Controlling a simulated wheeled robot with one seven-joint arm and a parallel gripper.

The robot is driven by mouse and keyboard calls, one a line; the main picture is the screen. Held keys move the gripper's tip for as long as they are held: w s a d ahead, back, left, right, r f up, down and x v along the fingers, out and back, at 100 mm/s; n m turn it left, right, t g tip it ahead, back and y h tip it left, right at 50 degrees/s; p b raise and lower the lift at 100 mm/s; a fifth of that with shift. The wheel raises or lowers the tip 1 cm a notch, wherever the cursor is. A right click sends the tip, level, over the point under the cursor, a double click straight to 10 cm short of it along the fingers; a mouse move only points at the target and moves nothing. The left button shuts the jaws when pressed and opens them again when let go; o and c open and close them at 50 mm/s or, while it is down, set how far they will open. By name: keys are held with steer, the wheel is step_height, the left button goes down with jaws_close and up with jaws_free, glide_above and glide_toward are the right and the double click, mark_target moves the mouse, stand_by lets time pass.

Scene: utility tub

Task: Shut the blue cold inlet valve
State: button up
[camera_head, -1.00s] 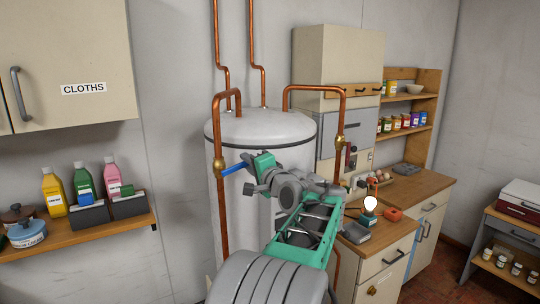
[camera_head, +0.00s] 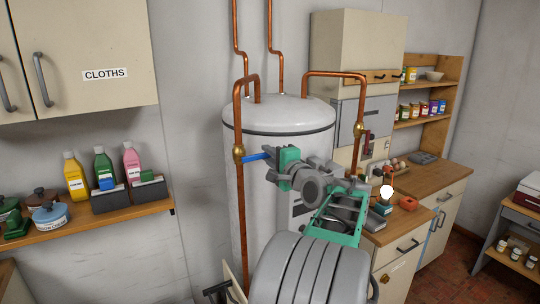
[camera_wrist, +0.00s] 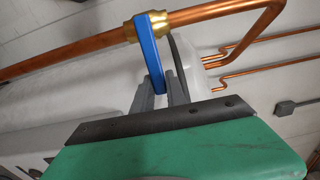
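The blue valve lever (camera_head: 257,156) sticks out to the right from a brass valve body (camera_head: 239,152) on the copper pipe left of the white tank. It lies nearly level, crosswise to the upright pipe. My gripper (camera_head: 273,155) is at the lever's free end. In the wrist view the blue lever (camera_wrist: 151,52) runs from the brass body (camera_wrist: 147,24) down between the grey fingers of my gripper (camera_wrist: 160,88). The fingers sit close on both sides of it and look shut on it.
The white tank (camera_head: 280,116) stands just behind my gripper. Another brass fitting (camera_head: 359,129) is on the right pipe. A shelf (camera_head: 110,222) with bottles is at left, below the cloths cabinet (camera_head: 88,45). A wooden counter (camera_head: 425,180) with small items is at right.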

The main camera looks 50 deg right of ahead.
steer(key=shift+o, duration=1.4)
steer(key=shift+w+f, duration=0.1)
steer(key=shift+w, duration=0.05)
steer(key=shift+o, duration=0.8)
steer(key=shift+s, duration=0.2)
steer(key=b+v, duration=0.2)
steer(key=v, duration=0.5)
steer(key=shift+s+a+b, duration=0.15)
steer(key=shift+s+b, duration=0.15)
